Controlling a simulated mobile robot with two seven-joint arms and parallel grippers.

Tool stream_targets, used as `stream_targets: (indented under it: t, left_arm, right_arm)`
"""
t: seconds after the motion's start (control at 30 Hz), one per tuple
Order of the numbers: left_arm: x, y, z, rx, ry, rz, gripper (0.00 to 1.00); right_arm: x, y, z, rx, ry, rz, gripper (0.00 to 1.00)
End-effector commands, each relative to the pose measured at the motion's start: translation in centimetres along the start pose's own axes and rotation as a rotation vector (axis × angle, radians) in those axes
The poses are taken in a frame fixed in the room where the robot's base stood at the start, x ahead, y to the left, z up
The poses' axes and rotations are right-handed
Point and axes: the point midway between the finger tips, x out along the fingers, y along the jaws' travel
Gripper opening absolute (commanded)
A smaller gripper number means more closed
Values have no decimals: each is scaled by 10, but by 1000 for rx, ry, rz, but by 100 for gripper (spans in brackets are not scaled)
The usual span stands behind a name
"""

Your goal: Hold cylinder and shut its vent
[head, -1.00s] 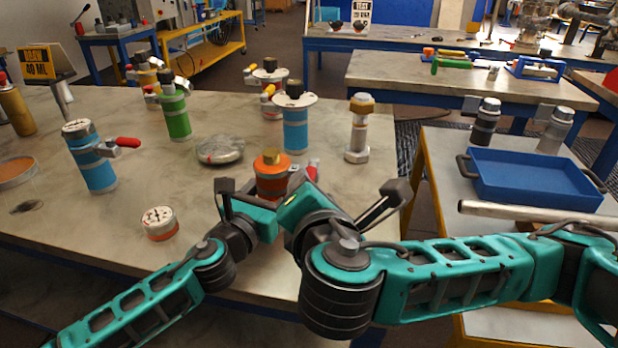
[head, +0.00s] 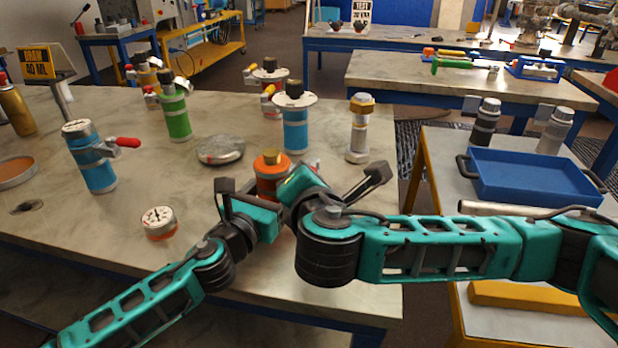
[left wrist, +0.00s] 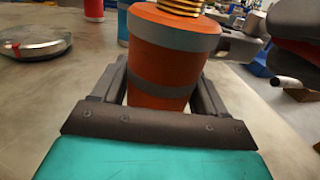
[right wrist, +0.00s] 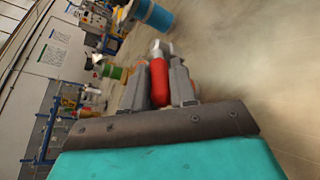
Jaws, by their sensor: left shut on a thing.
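An orange cylinder (head: 268,181) with a grey band and a brass threaded top stands upright near the front of the bench. My left gripper (head: 252,200) is shut on it; in the left wrist view its fingers flank the cylinder's (left wrist: 165,60) lower body. My right gripper (head: 300,180) is beside the cylinder on its right. In the right wrist view, a red vent handle (right wrist: 159,82) lies between the right fingers (right wrist: 161,85), very close to both; contact is unclear. In the head view the handle is mostly hidden behind my right gripper.
A blue flanged vessel (head: 296,130) and a grey bolt-like column (head: 359,130) stand behind. A blue vessel with red handle (head: 92,158), a gauge (head: 159,222) and a round metal disc (head: 220,149) are to the left. A blue tray (head: 530,178) sits on the side table.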

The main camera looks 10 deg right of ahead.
Motion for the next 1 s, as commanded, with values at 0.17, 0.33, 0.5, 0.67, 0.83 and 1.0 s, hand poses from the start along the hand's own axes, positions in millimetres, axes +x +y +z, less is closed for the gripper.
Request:
stream_targets:
  t: [0.17, 0.33, 0.5, 0.67, 0.83, 1.0]
  left_arm:
    - [0, 0, -1, 0, 3, 0, 16]
    - [0, 0, -1, -1, 2, 0, 16]
    - [0, 0, -1, -1, 3, 1, 16]
    - [0, 0, -1, -1, 2, 1, 16]
    - [0, 0, -1, -1, 2, 1, 16]
    - [0, 0, -1, -1, 2, 0, 16]
  right_arm:
    - [0, 0, 0, 0, 0, -1, 5]
    - [0, 0, 0, 0, 0, -1, 0]
    - [0, 0, 0, 0, 1, -1, 0]
    - [0, -1, 0, -2, 4, 1, 0]
    - [0, -4, 2, -11, 31, 23, 0]
    - [0, -8, 6, -36, 94, 80, 0]
